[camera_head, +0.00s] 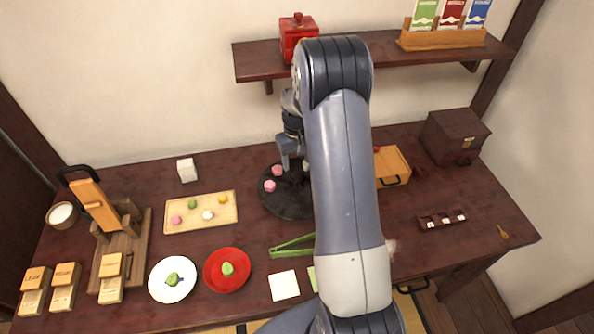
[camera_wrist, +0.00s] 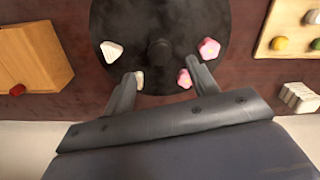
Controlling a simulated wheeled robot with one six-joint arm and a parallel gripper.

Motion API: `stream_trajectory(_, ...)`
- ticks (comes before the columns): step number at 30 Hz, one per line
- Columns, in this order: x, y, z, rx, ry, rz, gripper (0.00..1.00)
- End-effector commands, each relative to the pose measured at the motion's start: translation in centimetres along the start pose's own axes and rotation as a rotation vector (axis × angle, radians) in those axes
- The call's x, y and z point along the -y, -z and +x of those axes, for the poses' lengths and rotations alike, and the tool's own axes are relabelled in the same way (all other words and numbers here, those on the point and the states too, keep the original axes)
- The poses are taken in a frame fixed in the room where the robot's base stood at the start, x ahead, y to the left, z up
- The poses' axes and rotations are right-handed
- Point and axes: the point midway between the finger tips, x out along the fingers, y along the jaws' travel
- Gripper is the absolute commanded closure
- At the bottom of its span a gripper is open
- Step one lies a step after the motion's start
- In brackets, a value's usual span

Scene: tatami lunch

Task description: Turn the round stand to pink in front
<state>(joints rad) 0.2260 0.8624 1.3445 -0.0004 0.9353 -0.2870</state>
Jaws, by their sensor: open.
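The round stand (camera_head: 283,207) is a dark disc on the table, partly hidden behind my arm in the head view. In the wrist view the stand (camera_wrist: 125,22) has a dark knob (camera_wrist: 160,52) in the middle. Two pink sweets (camera_head: 269,186) (camera_head: 277,170) sit on its left and rear left. In the wrist view a pink flower-shaped sweet (camera_wrist: 209,48), another pink sweet (camera_wrist: 184,78), a white triangular sweet (camera_wrist: 111,51) and a pale one (camera_wrist: 139,80) show. My gripper (camera_wrist: 163,76) is open over the wall-side part of the stand, its fingertips close to the pale and nearer pink sweets; contact is unclear.
A wooden tray (camera_head: 180,222) with several sweets lies left of the stand. Green tongs (camera_head: 290,246) and a red plate (camera_head: 211,278) lie in front. A wooden box (camera_head: 392,160) is right of my arm. A shelf (camera_head: 385,63) overhangs the back.

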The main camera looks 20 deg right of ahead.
Motion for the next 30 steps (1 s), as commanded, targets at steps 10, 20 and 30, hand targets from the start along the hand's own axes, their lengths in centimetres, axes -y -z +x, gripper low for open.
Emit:
stream_trajectory(10, 0.0, 0.0, 5.5, 0.001, 0.001, 0.0, 0.44)
stream_trajectory(20, 0.0, 0.0, 6.6, -0.001, 0.0, 0.0, 0.44)
stream_trajectory(30, 0.0, 0.0, 6.6, -0.001, 0.0, 0.0, 0.62)
